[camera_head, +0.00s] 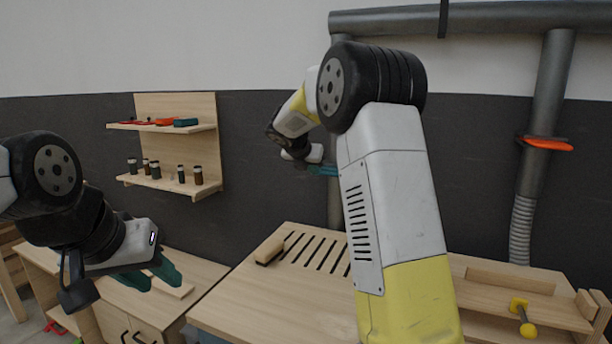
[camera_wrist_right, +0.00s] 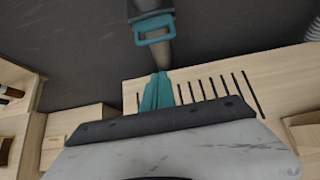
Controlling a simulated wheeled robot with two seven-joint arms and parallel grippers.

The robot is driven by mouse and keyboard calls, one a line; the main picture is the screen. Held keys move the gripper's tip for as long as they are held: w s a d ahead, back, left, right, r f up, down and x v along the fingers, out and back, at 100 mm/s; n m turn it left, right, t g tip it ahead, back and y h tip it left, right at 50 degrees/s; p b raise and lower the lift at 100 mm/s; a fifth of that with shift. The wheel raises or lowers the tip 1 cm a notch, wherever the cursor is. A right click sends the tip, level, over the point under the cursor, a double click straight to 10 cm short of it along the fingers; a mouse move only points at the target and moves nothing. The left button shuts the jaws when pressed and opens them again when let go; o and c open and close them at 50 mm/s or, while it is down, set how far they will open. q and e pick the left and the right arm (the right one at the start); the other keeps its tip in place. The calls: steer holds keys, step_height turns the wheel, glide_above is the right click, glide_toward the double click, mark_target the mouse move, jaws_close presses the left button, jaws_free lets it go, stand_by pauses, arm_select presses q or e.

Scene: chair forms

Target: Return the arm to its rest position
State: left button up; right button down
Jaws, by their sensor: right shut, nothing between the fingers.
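My right arm rises through the middle of the head view and bends over. Its hand (camera_head: 303,150) is held up in front of the dark wall, above the slotted bench. In the right wrist view, the teal fingers of my right gripper (camera_wrist_right: 158,93) lie together with nothing between them. The fingers are small in the head view and hard to separate from the teal part by the pipe. My left gripper (camera_head: 153,277) is at the lower left of the head view. Its teal fingers are apart and empty, above the left bench.
The slotted workbench (camera_head: 222,305) carries a wooden block (camera_head: 269,249). A shelf unit (camera_head: 212,140) holds jars and tools. A grey pipe (camera_head: 545,100) has an orange handle (camera_head: 546,143). A yellow tool (camera_head: 522,316) lies at right. The right wrist view shows a teal handle (camera_wrist_right: 155,38) ahead.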

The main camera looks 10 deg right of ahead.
steer(key=shift+s+a+r, duration=0.3)
steer(key=shift+s+r, duration=0.1)
steer(key=shift+s, duration=0.05)
steer(key=s+d+r+m+g+y, duration=0.15)
steer(key=s+m+y, duration=0.25)
steer(key=s+m, duration=1.25)
steer(key=s+a+f+m+y, duration=0.1)
steer(key=s+m, duration=0.3)
steer(key=s, duration=0.4)
steer(key=s+a+f+m+y, duration=0.1)
steer(key=s+a+f+m, duration=0.1)
steer(key=s, duration=0.7)
steer(key=s+a+f+m+y, duration=0.1)
steer(key=s+a+f+m, duration=0.1)
steer(key=s+m, duration=0.4)
steer(key=s+a, duration=0.1)
steer(key=s, duration=0.1)
steer(key=shift+s+a+y, duration=0.35)
steer(key=shift+y, duration=0.05)
steer(key=shift+d+g, duration=0.1)
steer(key=shift+g, duration=0.15)
